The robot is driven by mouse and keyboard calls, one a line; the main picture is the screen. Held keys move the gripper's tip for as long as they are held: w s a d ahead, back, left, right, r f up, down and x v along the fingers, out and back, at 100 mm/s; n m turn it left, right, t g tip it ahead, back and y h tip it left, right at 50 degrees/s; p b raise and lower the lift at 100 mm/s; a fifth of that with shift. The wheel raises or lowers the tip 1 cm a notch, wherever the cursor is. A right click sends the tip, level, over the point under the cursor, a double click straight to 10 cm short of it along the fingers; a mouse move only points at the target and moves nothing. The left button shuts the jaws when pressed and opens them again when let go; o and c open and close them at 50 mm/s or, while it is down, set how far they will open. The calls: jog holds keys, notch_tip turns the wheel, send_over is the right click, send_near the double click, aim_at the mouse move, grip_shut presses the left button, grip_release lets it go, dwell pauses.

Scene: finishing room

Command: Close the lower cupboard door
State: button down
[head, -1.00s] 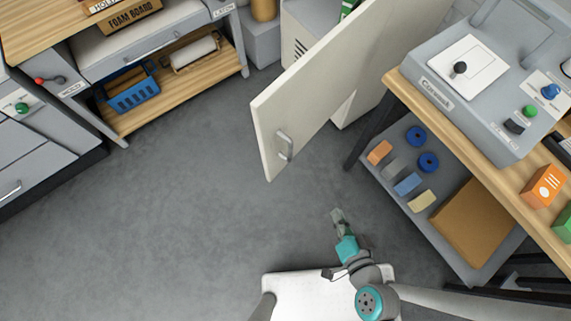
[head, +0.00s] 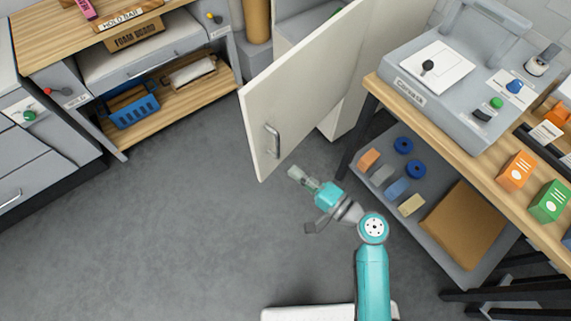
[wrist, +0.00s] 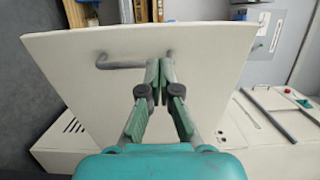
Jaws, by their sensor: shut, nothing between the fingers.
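The cream cupboard door (head: 300,92) stands swung open in the middle of the head view, with a grey bar handle (head: 273,141) near its free edge. My gripper (head: 297,176) is to the right of the door's lower free corner, apart from the handle in the head view. The door also fills much of the wrist view (wrist: 80,75). There the gripper's green fingers (wrist: 161,85) are together and empty, pointing at the door face. The handle (wrist: 118,64) shows behind the fingertips. Whether the fingers touch the door cannot be told.
A workbench (head: 375,87) with a grey machine and a lower shelf (head: 437,215) of small blocks stands close on the right. A wooden bench (head: 45,50) and drawers (head: 40,170) are at the left. The grey floor between is clear.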

aim_at(253, 142)
jog(key=x, duration=1.3)
jog(key=shift+w, duration=0.1)
